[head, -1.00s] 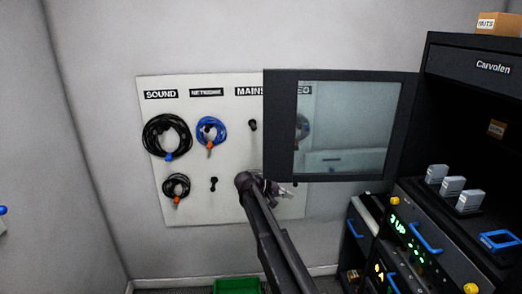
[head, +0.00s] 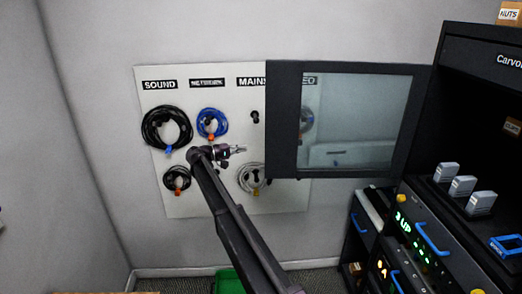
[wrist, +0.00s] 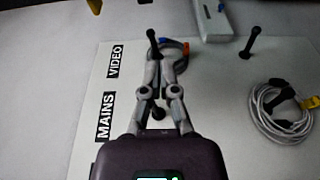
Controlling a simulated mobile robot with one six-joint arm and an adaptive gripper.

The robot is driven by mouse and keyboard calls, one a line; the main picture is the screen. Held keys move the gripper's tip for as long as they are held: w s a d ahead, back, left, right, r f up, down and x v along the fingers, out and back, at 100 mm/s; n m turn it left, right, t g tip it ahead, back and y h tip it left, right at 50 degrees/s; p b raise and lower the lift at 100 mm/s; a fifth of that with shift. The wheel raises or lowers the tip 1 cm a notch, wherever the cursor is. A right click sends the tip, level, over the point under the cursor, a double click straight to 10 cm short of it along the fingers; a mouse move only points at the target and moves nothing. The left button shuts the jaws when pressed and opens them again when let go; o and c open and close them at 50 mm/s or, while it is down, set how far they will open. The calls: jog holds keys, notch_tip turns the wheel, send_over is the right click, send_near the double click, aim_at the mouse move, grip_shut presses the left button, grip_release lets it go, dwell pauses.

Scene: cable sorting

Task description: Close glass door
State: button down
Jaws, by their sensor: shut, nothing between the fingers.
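The glass door (head: 360,120), a dark frame around a glass pane, stands open in the head view, swung out to the left of the black cabinet (head: 480,45). My gripper (head: 242,150) is shut and empty, left of the door's free edge and apart from it in the picture. It is in front of the cable board. In the wrist view, my gripper (wrist: 159,56) points toward the board, with its fingers together; the door is not clearly seen there.
A white board (head: 230,195) on the wall holds a black coil (head: 146,127), blue coil (head: 212,113) and white coil (head: 246,180). Grey plugs (head: 463,186) stand on the rack unit at right. A green bin (head: 229,281) is on the floor.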

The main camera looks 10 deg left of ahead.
jog(key=x, duration=1)
jog(key=s, duration=0.4)
jog(key=shift+d, duration=0.3)
jog(key=shift+s, duration=0.1)
